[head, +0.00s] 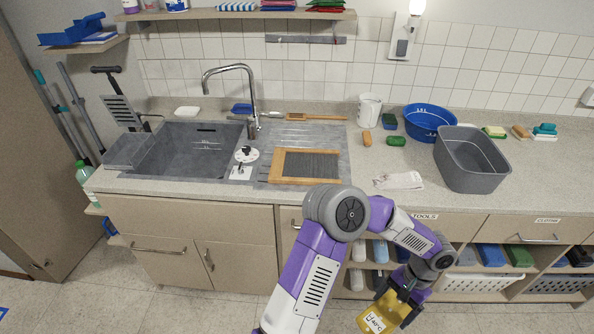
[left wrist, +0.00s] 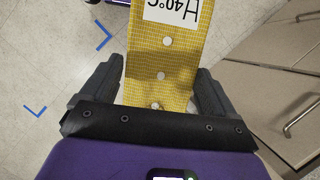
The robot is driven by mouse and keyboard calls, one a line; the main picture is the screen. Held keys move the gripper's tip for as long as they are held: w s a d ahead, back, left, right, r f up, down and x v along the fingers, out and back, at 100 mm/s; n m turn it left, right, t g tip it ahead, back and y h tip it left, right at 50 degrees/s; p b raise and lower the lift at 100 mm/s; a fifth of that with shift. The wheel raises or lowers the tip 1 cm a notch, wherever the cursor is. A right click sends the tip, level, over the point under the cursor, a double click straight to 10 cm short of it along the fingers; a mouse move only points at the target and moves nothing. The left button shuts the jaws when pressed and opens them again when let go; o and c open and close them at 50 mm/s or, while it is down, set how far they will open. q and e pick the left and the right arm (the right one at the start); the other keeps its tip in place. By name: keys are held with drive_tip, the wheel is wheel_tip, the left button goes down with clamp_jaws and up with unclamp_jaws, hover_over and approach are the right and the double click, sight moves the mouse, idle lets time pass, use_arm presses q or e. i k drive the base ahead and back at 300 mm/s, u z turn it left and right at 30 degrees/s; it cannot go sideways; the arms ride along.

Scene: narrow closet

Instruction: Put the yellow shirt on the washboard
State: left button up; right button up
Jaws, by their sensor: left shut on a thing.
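The yellow shirt (head: 388,312) hangs from my left gripper (head: 400,290), low in front of the cabinets and below the counter top. In the left wrist view the yellow shirt (left wrist: 160,62) shows as a flat, textured yellow piece with white buttons and a white "40°C" label. It lies between the two dark fingers of the left gripper (left wrist: 161,80). The washboard (head: 308,164) has a wooden frame and a grey ribbed face. It lies on the drainboard right of the sink, with nothing on it. My right gripper is not in view.
A grey tub (head: 470,160) and a blue basin (head: 430,122) stand on the counter at right.

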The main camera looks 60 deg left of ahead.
sight(311, 165)
drive_tip(key=u, duration=1.25)
